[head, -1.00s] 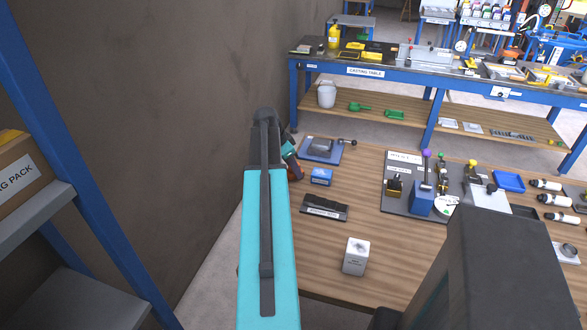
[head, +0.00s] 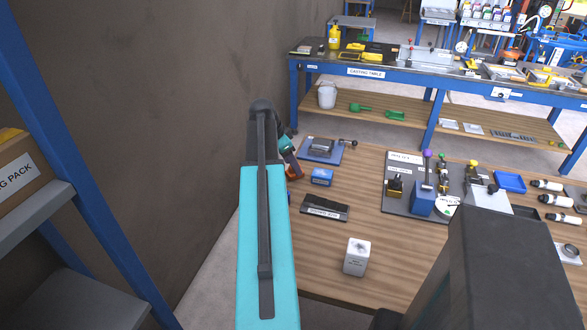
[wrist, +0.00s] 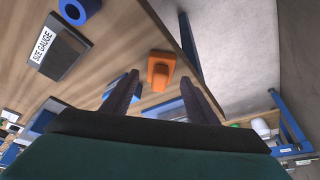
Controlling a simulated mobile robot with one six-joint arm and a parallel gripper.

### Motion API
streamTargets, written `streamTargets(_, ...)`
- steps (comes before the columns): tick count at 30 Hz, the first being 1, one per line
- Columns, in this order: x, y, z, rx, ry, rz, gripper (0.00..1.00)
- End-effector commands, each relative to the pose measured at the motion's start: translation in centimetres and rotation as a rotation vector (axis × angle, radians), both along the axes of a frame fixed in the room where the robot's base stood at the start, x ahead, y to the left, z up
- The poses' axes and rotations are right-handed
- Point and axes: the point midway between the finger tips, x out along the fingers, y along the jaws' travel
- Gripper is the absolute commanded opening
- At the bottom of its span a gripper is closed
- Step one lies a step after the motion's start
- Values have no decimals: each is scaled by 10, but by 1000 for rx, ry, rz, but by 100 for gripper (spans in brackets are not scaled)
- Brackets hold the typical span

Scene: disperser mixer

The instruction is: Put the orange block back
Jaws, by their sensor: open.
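The orange block (wrist: 160,70) lies on the wooden table near its edge in the wrist view. My gripper (wrist: 159,78) has its two dark fingers spread apart, with the block in the gap near the fingertips and no clear contact. I cannot tell the height of the fingers above the table.
A black size gauge holder (head: 325,207) and a blue box (head: 321,177) are close by on the table. A grey-white container (head: 356,257) stands nearer. A wall (head: 180,110) rises left of the table, and a blue-framed shelf (head: 75,150) stands further left.

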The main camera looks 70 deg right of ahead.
Motion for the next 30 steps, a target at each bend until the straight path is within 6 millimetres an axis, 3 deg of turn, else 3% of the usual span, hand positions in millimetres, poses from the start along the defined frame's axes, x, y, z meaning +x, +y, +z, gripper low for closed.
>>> streamTargets(18, 20, 21, 69, -1, 0, 0, 53)
streamTargets(30, 23, 26, 84, 0, 0, 0, 53)
